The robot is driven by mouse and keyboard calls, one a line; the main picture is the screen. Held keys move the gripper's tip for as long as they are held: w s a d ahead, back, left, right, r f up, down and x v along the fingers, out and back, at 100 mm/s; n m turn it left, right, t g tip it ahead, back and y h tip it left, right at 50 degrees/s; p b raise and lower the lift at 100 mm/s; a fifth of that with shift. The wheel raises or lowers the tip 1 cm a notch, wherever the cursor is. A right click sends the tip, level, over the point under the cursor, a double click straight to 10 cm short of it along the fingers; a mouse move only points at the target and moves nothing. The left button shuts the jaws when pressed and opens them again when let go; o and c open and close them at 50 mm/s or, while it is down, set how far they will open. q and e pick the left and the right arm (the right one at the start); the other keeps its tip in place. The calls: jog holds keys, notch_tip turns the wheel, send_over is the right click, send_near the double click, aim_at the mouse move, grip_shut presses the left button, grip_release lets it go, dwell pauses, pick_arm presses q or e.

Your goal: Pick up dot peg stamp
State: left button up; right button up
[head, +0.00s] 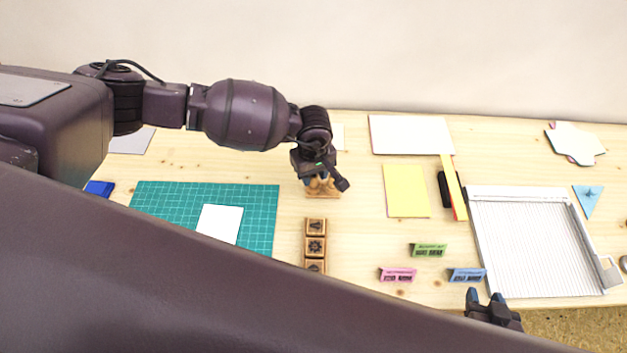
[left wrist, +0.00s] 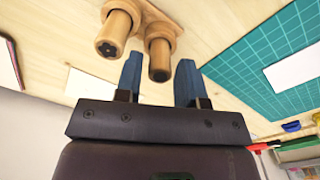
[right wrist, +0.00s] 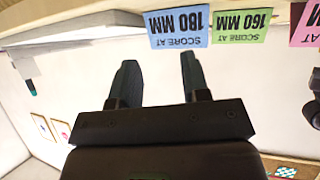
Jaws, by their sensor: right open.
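Two wooden peg stamps stand in a wooden holder (head: 330,192) beneath my left gripper. In the left wrist view, the left peg (left wrist: 112,35) has a flower-like mark on its end. The right peg (left wrist: 158,60) has a dark round end that looks like the dot, though the mark is small. My left gripper (left wrist: 158,84) is open, with the dark round-ended peg lying between its two blue fingertips in that view; contact is not visible. In the head view my left gripper (head: 322,180) largely hides the pegs. My right gripper (head: 485,297) is open and empty at the table's front edge.
Wooden block stamps (head: 316,246) stand in front of the holder. A green cutting mat (head: 160,205) with a white card (head: 219,223) lies left. Yellow paper (head: 406,190), small label signs (head: 429,250) and a paper trimmer (head: 535,240) lie right. My dark arm hides the front left.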

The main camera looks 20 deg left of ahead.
pick_arm(q)
jog(key=shift+f, duration=1.05)
grip_shut()
notch_tip(320, 180, up, 20)
